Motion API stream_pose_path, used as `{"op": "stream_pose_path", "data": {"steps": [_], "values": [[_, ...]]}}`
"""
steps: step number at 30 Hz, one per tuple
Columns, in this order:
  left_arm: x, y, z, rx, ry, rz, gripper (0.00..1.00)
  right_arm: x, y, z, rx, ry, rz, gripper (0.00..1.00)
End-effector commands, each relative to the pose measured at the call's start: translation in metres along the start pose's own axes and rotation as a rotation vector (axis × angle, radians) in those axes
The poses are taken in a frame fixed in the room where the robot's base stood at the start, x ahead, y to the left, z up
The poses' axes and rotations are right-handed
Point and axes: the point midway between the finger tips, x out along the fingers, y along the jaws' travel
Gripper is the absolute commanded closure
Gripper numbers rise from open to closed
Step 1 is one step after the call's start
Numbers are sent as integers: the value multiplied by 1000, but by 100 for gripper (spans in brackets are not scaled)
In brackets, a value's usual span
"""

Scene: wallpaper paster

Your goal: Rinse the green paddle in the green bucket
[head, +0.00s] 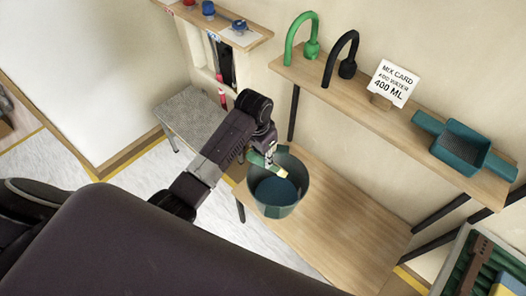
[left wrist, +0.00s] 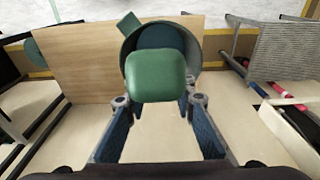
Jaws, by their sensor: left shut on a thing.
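The green bucket (head: 298,198) stands on the low wooden table with blue water in it. My left gripper (head: 268,152) is above the bucket's far left rim, shut on the green paddle (head: 256,158). A pale end of the paddle shows over the bucket's opening in the head view. In the left wrist view the green paddle (left wrist: 157,75) covers part of the bucket (left wrist: 128,50), between the finger ends of the gripper (left wrist: 158,102). I cannot tell whether the paddle touches the water. My right gripper is not in view.
The low table (head: 335,225) is bare right of the bucket. A shelf above holds a green tap (head: 300,38), a black tap (head: 340,60), a mix card (head: 393,84) and a teal tray (head: 462,145). A grey stool (head: 195,115) stands left.

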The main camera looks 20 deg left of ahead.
Motion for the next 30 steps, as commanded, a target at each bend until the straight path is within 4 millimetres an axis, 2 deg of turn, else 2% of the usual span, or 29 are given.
{"op": "stream_pose_path", "data": {"steps": [3,30], "values": [[18,0,2,0,0,0,100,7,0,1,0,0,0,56],[126,0,15,1,0,0,100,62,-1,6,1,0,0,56]]}}
